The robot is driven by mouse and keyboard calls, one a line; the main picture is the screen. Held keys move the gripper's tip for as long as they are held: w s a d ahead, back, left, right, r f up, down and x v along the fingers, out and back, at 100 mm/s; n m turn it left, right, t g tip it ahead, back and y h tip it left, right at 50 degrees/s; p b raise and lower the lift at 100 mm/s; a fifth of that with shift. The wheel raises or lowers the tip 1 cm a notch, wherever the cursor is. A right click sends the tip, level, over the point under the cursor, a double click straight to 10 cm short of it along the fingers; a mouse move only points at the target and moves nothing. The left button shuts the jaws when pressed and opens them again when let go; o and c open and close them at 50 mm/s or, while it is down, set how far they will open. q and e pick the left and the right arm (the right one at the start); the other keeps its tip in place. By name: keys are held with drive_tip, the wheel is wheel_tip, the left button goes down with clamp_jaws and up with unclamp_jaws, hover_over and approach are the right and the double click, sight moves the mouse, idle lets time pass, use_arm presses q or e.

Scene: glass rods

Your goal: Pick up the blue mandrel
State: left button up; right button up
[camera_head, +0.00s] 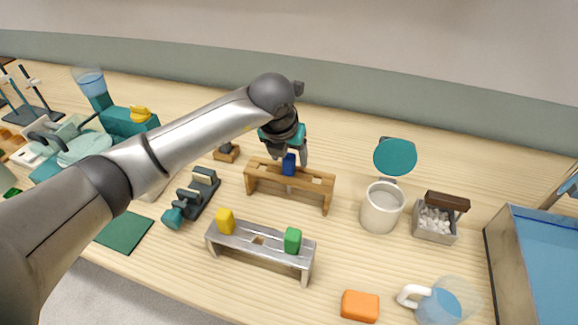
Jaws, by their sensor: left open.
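The blue mandrel (289,165) stands upright in the wooden rack (318,184) at the middle of the table. My left gripper (290,158) is directly above the wooden rack, pointing down, with its open fingers on either side of the blue mandrel's upper part. Whether the fingers touch the mandrel cannot be told. My right gripper is not in view.
A grey rack (262,246) in front holds a yellow mandrel (225,221) and a green mandrel (292,241). A beige cup (382,208), a bin of white pieces (434,222), an orange block (360,306) and a glass jug (446,301) stand to the right.

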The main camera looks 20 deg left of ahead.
use_arm(q)
drive_tip(key=shift+w+f, duration=0.1)
drive_tip(key=shift+f, duration=0.1)
clamp_jaws()
idle(0.5)
